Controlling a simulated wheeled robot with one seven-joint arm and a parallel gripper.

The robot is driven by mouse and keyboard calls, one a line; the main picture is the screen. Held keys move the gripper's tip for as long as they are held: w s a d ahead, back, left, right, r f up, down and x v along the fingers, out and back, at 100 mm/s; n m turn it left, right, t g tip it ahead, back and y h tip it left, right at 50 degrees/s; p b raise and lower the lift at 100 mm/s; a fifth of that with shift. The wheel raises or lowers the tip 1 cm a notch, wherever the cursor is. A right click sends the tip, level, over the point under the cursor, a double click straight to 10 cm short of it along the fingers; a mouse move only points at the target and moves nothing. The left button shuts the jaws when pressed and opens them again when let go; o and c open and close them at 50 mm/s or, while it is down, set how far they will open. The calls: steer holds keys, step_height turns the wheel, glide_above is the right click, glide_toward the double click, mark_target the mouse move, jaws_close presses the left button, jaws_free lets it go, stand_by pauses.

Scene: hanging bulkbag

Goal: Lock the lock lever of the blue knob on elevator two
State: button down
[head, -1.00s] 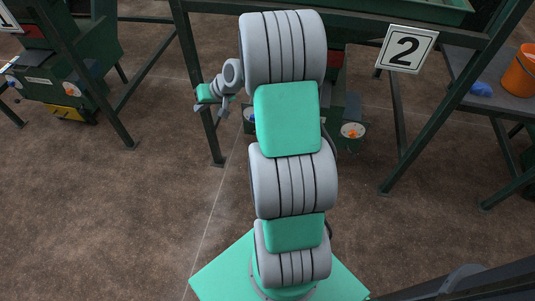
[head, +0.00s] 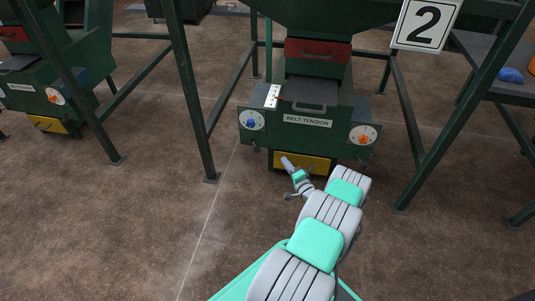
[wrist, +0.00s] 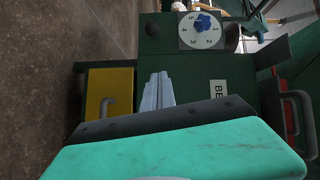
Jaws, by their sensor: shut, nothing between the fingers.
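Elevator two (head: 318,100) is the dark green machine under the "2" sign in the head view. Its blue knob (head: 251,123) sits on a white round dial at the left of the front panel. In the wrist view the blue knob (wrist: 204,22) and numbered dial show near the top. My gripper (head: 287,162) is shut and empty, below and right of the blue knob, near the yellow drawer. Its closed fingers (wrist: 157,88) also show in the wrist view.
An orange knob (head: 364,135) is at the panel's right. The yellow drawer (head: 303,163) with its handle is low on the machine. Green frame legs (head: 190,90) stand left and right. A similar machine (head: 50,90) is at the left. Floor in front is open.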

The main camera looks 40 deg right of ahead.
mark_target(255, 146)
steer(key=w+a+f+b, duration=0.1)
steer(key=w+b, duration=0.4)
steer(key=w, duration=0.6)
steer(key=shift+w, duration=0.3)
steer(key=shift+f, duration=0.1)
